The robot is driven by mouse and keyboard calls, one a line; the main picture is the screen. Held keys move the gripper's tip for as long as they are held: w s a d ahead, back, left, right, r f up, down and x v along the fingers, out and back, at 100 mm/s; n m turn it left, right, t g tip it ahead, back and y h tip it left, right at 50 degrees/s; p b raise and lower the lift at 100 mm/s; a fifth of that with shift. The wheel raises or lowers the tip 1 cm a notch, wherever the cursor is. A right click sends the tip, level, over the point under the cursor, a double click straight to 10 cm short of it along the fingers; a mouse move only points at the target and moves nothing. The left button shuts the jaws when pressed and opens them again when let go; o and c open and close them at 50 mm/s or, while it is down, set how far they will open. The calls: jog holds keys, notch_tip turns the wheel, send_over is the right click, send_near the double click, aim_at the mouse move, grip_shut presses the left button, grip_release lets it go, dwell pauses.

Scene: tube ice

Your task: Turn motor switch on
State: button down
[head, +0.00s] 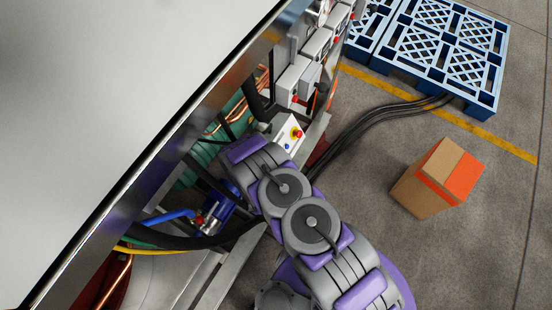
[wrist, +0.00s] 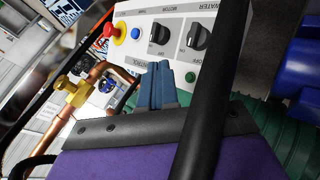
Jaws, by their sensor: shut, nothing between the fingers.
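A white control panel (wrist: 172,62) fills the upper middle of the wrist view. It carries a red button on a yellow ring (wrist: 110,30), a blue button (wrist: 135,33), two black rotary switches (wrist: 158,36) and (wrist: 198,38), and a green button (wrist: 190,77). Contact is unclear. In the head view the panel (head: 279,132) shows beyond my arm, which hides the gripper.
A black hose (wrist: 212,85) crosses the wrist view close to my gripper. Copper pipe with a yellow fitting (wrist: 72,90) lies left. The machine's large cover (head: 130,90) borders my arm in the head view. A cardboard box (head: 420,186) and blue pallets (head: 487,108) stand on the floor.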

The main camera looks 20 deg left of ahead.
jog(key=b+x, duration=0.2)
jog(key=x, duration=0.7)
jog(key=shift+s+f, duration=0.15)
jog(key=shift+s, duration=0.05)
jog(key=shift+w+a+f+b, duration=0.25)
jog(key=shift+w+f+b, duration=0.05)
jog(key=shift+w, duration=0.25)
jog(key=shift+d, duration=0.1)
